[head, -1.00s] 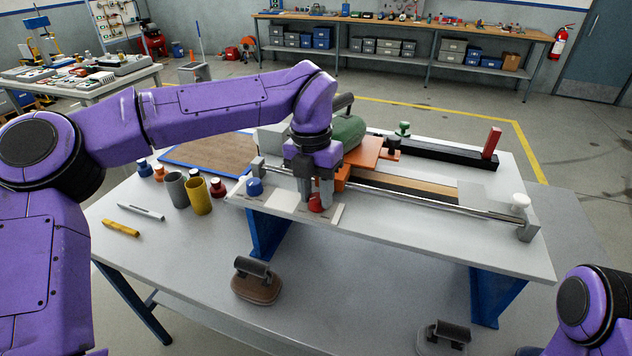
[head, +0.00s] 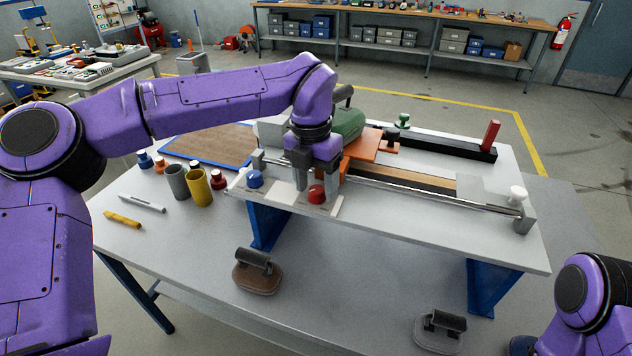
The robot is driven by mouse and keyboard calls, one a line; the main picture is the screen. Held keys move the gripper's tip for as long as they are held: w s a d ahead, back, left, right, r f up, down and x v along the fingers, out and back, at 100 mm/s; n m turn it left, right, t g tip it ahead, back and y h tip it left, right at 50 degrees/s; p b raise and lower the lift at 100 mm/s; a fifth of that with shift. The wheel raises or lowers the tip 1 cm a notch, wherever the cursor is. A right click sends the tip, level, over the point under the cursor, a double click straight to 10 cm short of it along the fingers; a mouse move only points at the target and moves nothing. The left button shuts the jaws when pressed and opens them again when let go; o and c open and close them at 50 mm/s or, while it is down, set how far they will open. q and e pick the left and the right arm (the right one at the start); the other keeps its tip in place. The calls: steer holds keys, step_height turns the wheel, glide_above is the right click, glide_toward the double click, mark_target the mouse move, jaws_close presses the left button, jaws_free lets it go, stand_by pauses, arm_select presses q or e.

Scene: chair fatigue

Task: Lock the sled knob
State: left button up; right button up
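The orange sled (head: 365,148) carries a green motor-like body (head: 348,123). A dark knob (head: 391,134) stands at its right end, and a green knob (head: 402,119) stands just behind. Which of these is the sled knob is not marked. My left gripper (head: 316,192) points down at the front panel, away from both. Its fingers are apart, one on each side of the red button (head: 316,196); I see no grip on it. My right gripper is out of view; only part of that arm shows at the lower right.
A blue button (head: 255,179) sits left of my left gripper. A red post (head: 490,136) stands at back right. Cups (head: 198,187) stand left. Two handled weights (head: 257,272) (head: 440,330) lie in front.

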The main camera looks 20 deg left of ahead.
mark_target(312, 187)
arm_select(q)
step_height(312, 187, up, 10)
steer(key=shift+a+r+b, duration=0.25)
steer(key=shift+a+b, duration=0.15)
steer(key=shift+b, duration=0.05)
steer(key=shift+w, duration=0.1)
